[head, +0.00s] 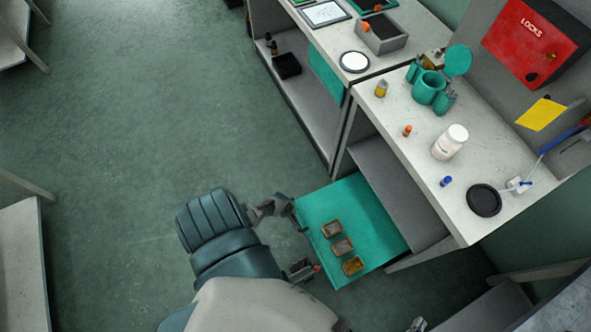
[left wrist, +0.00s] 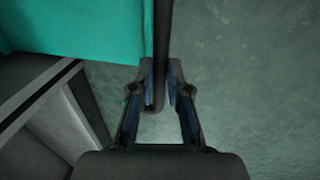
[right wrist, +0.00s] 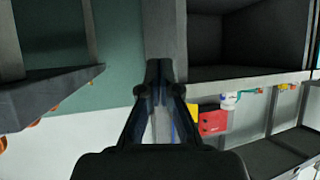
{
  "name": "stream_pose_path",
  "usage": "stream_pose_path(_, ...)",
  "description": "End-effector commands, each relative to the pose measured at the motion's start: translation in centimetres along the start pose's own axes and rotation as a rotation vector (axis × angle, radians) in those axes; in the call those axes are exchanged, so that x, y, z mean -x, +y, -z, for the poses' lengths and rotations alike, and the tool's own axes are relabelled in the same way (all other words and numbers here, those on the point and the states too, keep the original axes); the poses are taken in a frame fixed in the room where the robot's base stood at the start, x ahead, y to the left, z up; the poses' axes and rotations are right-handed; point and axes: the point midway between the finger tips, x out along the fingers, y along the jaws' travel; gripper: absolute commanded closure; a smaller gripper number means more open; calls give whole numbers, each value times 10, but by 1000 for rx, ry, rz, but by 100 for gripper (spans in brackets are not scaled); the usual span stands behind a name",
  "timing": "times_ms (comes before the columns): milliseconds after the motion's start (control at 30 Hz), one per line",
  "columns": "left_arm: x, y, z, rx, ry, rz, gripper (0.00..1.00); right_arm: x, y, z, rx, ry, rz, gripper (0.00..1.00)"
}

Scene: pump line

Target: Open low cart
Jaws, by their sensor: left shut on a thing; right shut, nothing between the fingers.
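The teal also shows in the left wrist view (left wrist: 75,25). My left gripper (left wrist: 162,82) is shut on a dark bar (left wrist: 162,30), which looks like the cart's handle, beside the teal edge. In the head view, my left arm hides part of this gripper. My right gripper (right wrist: 158,72) is shut and empty, away from the cart. Only its tip shows at the head view's bottom edge (head: 417,325).
A red LOCKS box (head: 528,42) hangs on the wall. Free green floor (head: 140,120) lies left of the cart. More tables stand at the left edge.

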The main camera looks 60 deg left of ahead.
Motion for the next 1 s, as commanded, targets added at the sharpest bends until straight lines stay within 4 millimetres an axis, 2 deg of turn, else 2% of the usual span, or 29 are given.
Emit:
stream_pose_path(33,0,-4,-7,2,-11,4,100,1,1,-2,1,-17,-1,100)
stream_pose_path(500,0,-10,-7,1,-12,5,100,1,0,-8,3,-50,-5,100)
stream_pose_path(533,0,-10,-7,1,-12,5,79,1,-1,-8,2,-50,-5,100)
stream_pose_path(600,0,-9,-7,1,-12,5,62,1,-1,-8,2,-49,-5,100)
stream_pose_path(633,0,-9,-6,1,-11,4,59,1,-1,-8,2,-49,-5,100)
stream_pose_path(1000,2,-8,-2,0,-7,0,59,2,0,-7,3,-49,-5,100)
